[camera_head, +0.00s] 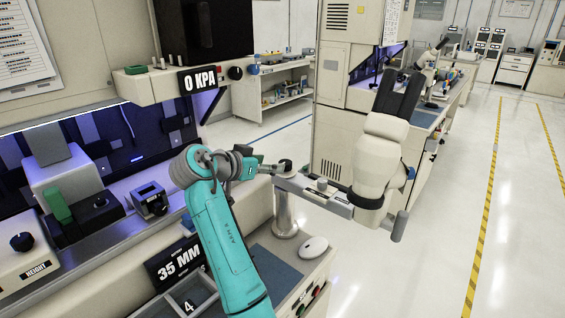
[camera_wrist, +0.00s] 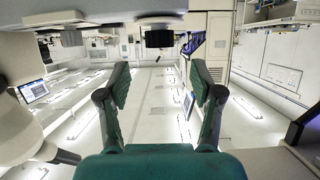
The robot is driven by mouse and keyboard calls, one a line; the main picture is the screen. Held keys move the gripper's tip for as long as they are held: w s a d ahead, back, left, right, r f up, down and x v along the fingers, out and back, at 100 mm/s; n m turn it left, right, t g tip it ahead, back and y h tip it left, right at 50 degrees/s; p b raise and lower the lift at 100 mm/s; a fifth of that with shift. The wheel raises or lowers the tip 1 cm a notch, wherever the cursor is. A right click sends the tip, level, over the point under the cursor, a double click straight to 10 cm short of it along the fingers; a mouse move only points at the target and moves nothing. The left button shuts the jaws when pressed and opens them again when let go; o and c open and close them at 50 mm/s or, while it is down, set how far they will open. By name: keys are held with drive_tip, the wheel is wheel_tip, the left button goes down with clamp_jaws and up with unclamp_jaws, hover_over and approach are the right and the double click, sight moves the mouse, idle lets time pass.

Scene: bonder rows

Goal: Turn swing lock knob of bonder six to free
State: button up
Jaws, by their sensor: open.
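A dark round knob (camera_head: 286,165) sits at the post end of a grey swing arm (camera_head: 328,196), on a metal post (camera_head: 285,215). The swing arm carries a beige microscope head (camera_head: 378,155) with black eyepieces. My gripper (camera_head: 266,168) is just left of the knob, pointing at it; contact cannot be told. In the wrist view my gripper (camera_wrist: 160,85) is open with green fingers apart and nothing between the pads. A dark ribbed cylinder (camera_wrist: 159,38), seemingly the knob, shows beyond the fingertips. The knob's lock marking is not readable.
The bonder's "0 KPA" panel (camera_head: 198,80) overhangs at the left, and a "35 MM" sign (camera_head: 175,258) stands below. A white mouse (camera_head: 314,247) lies on the bench. Open floor (camera_head: 430,240) is at the right, with a cabinet (camera_head: 335,120) behind.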

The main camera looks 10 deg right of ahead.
sight(285, 162)
drive_tip(key=x, duration=0.8)
drive_tip(key=shift+f, duration=0.1)
drive_tip(key=c, duration=1.2)
